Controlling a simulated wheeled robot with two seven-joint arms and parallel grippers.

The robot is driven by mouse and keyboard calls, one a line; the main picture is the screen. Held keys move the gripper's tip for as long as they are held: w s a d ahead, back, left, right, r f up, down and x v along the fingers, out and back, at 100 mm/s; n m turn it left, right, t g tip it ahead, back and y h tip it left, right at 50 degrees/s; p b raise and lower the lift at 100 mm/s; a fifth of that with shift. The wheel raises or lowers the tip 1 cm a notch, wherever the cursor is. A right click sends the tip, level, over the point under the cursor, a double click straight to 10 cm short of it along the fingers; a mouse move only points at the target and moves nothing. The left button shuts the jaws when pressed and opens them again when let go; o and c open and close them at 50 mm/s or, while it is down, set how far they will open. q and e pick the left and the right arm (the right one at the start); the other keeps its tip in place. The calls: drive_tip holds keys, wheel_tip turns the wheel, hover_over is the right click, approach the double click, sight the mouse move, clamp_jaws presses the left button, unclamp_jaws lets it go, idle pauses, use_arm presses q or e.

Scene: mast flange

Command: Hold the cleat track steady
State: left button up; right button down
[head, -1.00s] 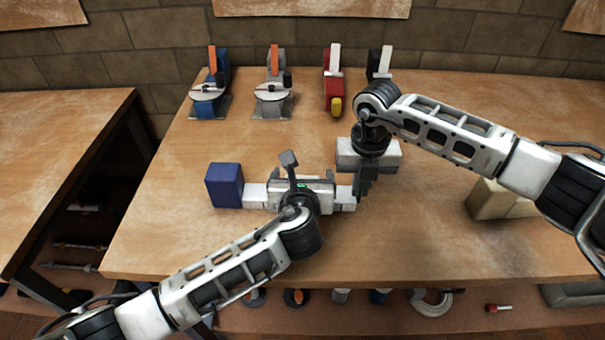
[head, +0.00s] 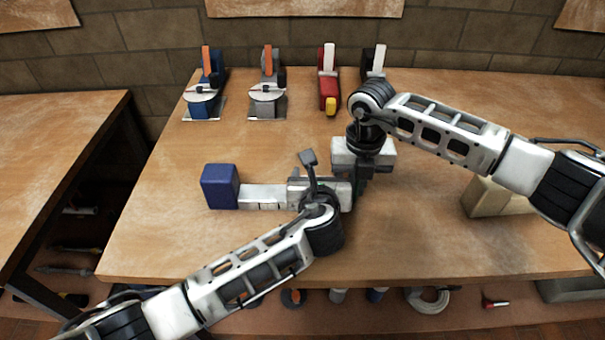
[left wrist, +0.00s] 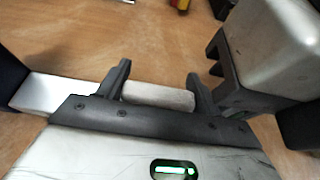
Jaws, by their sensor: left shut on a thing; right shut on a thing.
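The cleat track is a straight white bar (head: 262,197) lying left to right above the middle of the table, its left end against a blue block (head: 220,187). My left gripper (head: 318,184) is on the right half of the bar. In the left wrist view its two dark fingers (left wrist: 158,82) stand on either side of a pale stretch of the bar, shut on it. My right gripper (head: 359,186) points down at the bar's right end and is shut there; its fingertips and the exact grip are largely hidden.
Two clamp-like fixtures, blue (head: 203,103) and grey (head: 267,101), stand at the back. A red tool with a yellow end (head: 329,92) and a dark-and-white one (head: 376,62) are beside them. A beige block (head: 490,197) lies at right. The front left table is clear.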

use_arm(q)
drive_tip(key=shift+d, duration=0.15)
use_arm(e)
drive_tip(key=shift+a, duration=0.15)
use_arm(q)
drive_tip(key=o, duration=1.4)
drive_tip(key=shift+s, duration=0.2)
drive_tip(key=shift+s+r, duration=0.2)
drive_tip(key=shift+s, duration=0.1)
drive_tip(key=v, duration=0.6)
drive_tip(key=shift+s+r, duration=0.2)
drive_tip(key=shift+s, duration=0.3)
drive_tip(key=shift+a, duration=0.2)
